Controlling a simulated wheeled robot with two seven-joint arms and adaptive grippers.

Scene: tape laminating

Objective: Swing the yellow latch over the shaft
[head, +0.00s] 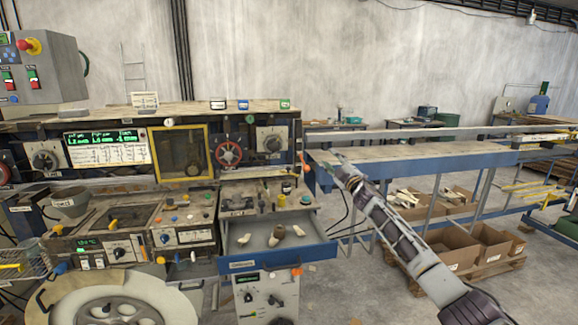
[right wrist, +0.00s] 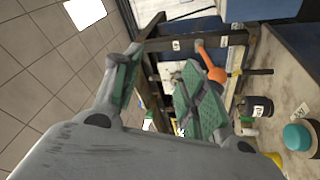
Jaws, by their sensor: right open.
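I cannot single out the yellow latch or its shaft with certainty. In the head view, several yellow parts show on the machine: a window frame (head: 208,153), a small handle (head: 113,224) and a lever at the far left (head: 12,266). A large pale reel (head: 150,300) stands at the lower left. My right gripper (head: 342,164) is just right of the machine, at the near end of the blue-edged bench. In the right wrist view, its green-padded fingers (right wrist: 158,88) are apart, with nothing seen held. An orange-ended lever (right wrist: 212,66) shows beyond the right finger. My left gripper is not in view.
An open blue drawer (head: 280,257) with loose parts juts from the machine front. The long bench (head: 430,158) runs right, with cardboard boxes (head: 448,248) below. The right wrist view shows a black jar (right wrist: 258,107) and a teal lid (right wrist: 297,137) on a worktop.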

